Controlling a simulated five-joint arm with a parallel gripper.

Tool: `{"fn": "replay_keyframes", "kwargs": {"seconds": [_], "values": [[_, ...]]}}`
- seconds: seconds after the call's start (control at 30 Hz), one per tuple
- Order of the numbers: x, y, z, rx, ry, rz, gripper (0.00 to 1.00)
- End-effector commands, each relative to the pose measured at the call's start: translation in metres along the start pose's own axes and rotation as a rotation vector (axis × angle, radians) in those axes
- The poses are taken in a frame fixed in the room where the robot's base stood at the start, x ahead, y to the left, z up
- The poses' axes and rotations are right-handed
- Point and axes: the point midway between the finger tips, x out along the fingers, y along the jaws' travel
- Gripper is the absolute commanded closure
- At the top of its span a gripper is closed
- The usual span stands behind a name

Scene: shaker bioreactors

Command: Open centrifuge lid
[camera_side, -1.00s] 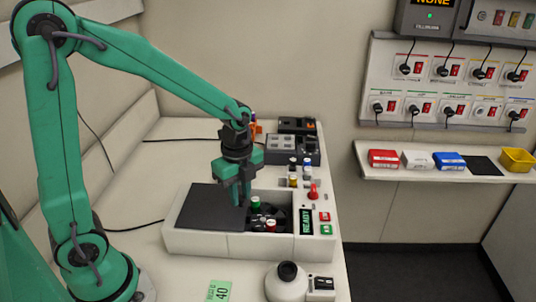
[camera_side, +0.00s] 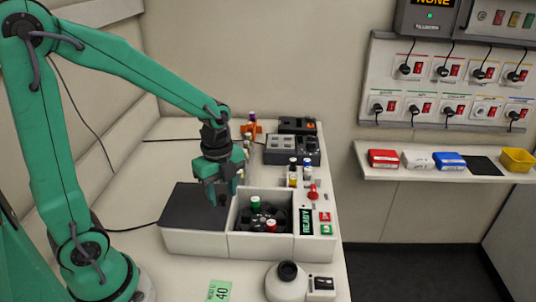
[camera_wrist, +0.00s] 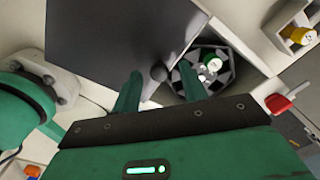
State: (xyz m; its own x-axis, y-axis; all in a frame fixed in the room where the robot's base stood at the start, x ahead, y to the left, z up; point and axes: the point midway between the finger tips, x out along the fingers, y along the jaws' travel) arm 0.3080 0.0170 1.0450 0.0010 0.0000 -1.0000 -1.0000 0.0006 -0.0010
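The centrifuge (camera_side: 285,238) is a white box on the bench. Its dark flat lid (camera_side: 180,207) sits slid to the left, and the rotor chamber on the right is uncovered. My gripper (camera_side: 217,198) is over the lid's right part. Whether a finger touches the knob I cannot tell. A green-capped tube (camera_side: 255,202) and a red-capped tube (camera_side: 271,226) show in the rotor.
A panel reading READY (camera_side: 306,222) and a red lever (camera_side: 313,191) are at the centrifuge's right. Several vials (camera_side: 293,172) and a dark block device (camera_side: 292,149) stand behind. A white round device (camera_side: 287,282) is in front.

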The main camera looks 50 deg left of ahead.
Motion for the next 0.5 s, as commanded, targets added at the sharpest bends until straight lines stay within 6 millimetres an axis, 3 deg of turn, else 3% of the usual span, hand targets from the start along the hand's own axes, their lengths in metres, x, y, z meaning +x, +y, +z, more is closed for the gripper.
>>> {"fn": "replay_keyframes", "kwargs": {"seconds": [0.27, 0.5], "values": [[-0.004, 0.000, 0.000, -0.001, 0.000, 0.000, 0.57], [-0.026, -0.001, 0.000, 0.000, 0.000, -0.004, 0.57]]}}
